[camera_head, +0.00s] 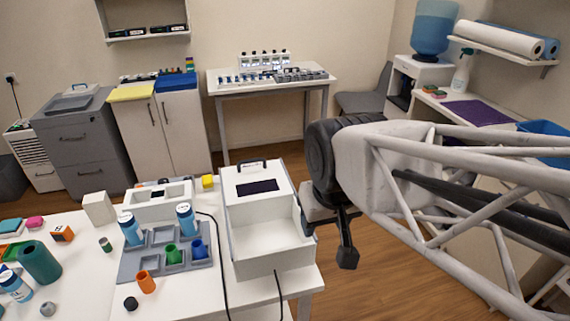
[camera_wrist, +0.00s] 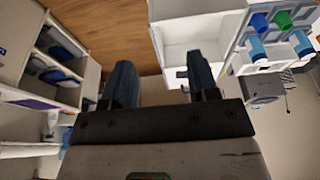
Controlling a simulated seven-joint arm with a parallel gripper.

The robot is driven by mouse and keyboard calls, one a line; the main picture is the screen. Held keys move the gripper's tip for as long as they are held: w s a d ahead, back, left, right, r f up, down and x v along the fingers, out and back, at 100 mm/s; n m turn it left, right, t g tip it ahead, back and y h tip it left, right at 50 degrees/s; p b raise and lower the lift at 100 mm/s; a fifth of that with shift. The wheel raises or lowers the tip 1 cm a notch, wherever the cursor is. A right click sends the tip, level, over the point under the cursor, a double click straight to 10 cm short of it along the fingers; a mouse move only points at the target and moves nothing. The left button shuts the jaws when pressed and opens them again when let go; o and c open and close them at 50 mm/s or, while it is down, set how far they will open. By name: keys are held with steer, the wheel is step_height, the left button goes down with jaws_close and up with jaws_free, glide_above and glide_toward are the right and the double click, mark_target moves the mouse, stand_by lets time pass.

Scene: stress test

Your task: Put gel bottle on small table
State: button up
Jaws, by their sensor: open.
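Blue bottles with white labels stand on the near white table (camera_head: 75,270): one at the left of a grey tray (camera_head: 178,265), one at its back right (camera_head: 186,218), and one at the left edge (camera_head: 15,286). I cannot tell which bottle is the gel bottle. A pale bottle with a spray-like top (camera_head: 462,70) stands on the right counter. A small white table (camera_head: 270,86) stands by the back wall, holding small items. My gripper (camera_head: 328,226) is open and empty, right of the white box. Its two fingers show apart in the wrist view (camera_wrist: 161,82).
An open-fronted white box (camera_head: 268,240) stands between my gripper and the tray. Green, blue and orange cups are around the tray. A grey chair (camera_head: 360,101) and a water dispenser (camera_head: 415,75) stand at the back right. Wooden floor (camera_head: 285,150) lies clear between the tables.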

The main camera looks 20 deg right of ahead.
steer(key=shift+s+d, duration=0.45)
steer(key=shift+s, duration=0.3)
